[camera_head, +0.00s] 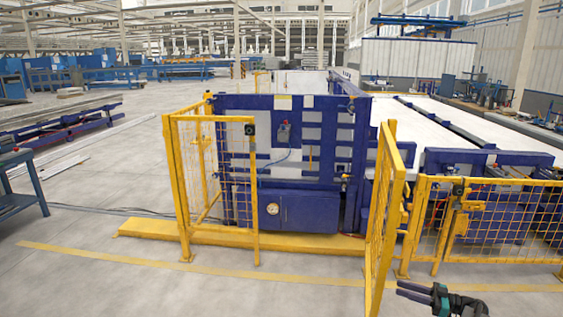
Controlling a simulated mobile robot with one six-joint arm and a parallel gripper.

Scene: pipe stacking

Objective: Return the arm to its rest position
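My gripper (399,289) shows at the bottom right edge of the head view, pointing left. It is dark with teal parts, and two dark fingers lie close together. It is too small to tell whether they are open or shut. I see nothing between the fingers. The gripper appears in front of the grey floor, just right of a yellow mesh gate. Most of my arm is out of the picture.
A blue machine (300,160) stands ahead behind yellow mesh fencing (210,185). An angled yellow gate (385,215) stands near my gripper. A dark blue table (25,195) is at the left edge. Grey floor (110,270) is clear at the front left.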

